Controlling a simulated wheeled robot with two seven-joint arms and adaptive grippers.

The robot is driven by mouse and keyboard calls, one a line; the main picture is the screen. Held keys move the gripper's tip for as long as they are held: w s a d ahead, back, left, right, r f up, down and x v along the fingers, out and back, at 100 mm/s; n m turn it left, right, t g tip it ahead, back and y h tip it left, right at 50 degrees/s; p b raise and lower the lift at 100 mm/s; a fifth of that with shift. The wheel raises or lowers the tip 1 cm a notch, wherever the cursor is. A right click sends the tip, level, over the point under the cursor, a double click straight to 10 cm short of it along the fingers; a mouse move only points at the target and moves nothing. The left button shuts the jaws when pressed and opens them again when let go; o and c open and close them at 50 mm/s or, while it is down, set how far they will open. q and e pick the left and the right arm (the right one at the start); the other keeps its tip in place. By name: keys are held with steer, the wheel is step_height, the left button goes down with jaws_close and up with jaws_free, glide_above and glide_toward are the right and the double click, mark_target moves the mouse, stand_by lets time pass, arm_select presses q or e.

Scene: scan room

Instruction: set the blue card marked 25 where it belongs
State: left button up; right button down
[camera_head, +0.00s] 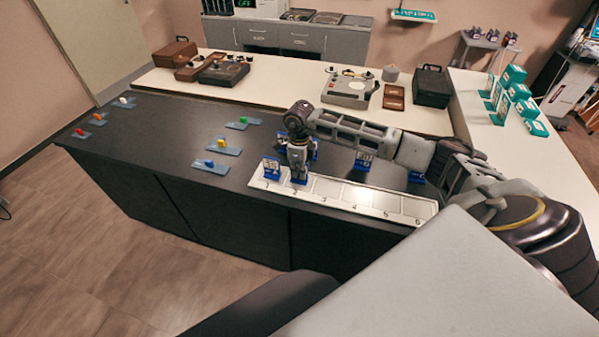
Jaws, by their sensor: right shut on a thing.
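A white strip (340,191) with numbered slots lies along the front edge of the dark counter. My right gripper (299,176) points down over the strip's left part, around slot 2. It is shut on a blue card (299,181), mostly hidden by the fingers; its number cannot be read. Another blue card (271,166) stands upright at slot 1, just left of the gripper. More blue cards stand behind the strip, one right of the gripper (362,161) and one farther right (416,178), partly behind my arm. My left gripper is not in view.
Blue plates with small coloured pieces lie on the counter to the left, one with a yellow piece (222,145). A pale table (300,98) behind holds cases and devices. Teal boxes (513,77) stand at the right. The strip's right slots look empty.

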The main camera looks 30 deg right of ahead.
steer(key=shift+f, duration=0.35)
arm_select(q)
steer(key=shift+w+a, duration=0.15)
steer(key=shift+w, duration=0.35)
arm_select(e)
steer(key=shift+f, duration=0.15)
